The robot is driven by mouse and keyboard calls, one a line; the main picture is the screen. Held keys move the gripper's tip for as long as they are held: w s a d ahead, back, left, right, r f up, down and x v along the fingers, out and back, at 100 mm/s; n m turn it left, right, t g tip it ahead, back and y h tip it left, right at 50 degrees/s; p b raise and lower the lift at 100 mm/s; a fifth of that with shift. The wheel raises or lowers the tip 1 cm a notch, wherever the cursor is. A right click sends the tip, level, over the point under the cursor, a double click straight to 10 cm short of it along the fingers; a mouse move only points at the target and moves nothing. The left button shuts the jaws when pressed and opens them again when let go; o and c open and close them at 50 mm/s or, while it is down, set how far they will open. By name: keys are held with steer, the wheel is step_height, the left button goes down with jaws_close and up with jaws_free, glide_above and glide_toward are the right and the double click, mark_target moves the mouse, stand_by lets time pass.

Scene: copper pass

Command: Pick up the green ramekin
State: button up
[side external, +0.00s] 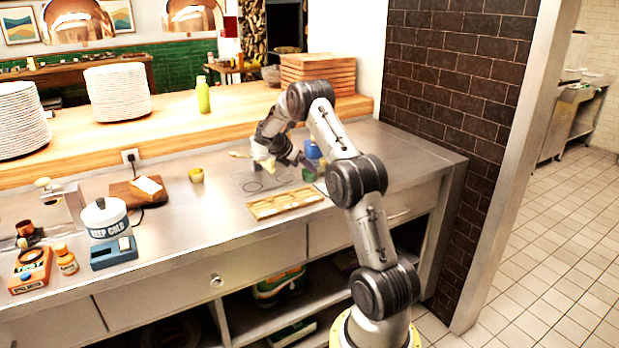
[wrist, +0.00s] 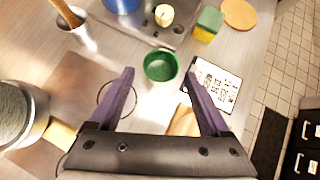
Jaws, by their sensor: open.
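The green ramekin (wrist: 160,67) sits on the steel counter in the wrist view, its round mouth facing up and its inside looking empty. In the side external view it is a small green shape (side external: 309,174) just below my gripper. My gripper (wrist: 158,78) is open, with a purple finger on each side of the ramekin and a gap to each. Nothing is held. In the side external view my gripper (side external: 300,162) is over the counter, partly hidden by my own arm. I cannot tell its exact height above the ramekin.
A printed white card (wrist: 217,84) lies right of the ramekin. A green-and-yellow block (wrist: 207,24), a cream cup (wrist: 164,15) and a blue container (side external: 312,149) stand beyond it. A metal pot (wrist: 18,115) is at left. A wooden tray (side external: 285,202) lies near the counter's front.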

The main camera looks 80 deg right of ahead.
mark_target(307, 177)
steer(key=shift+x, duration=2.75)
steer(key=shift+r, duration=0.15)
steer(key=c, duration=1.2)
steer(key=shift+o, duration=0.2)
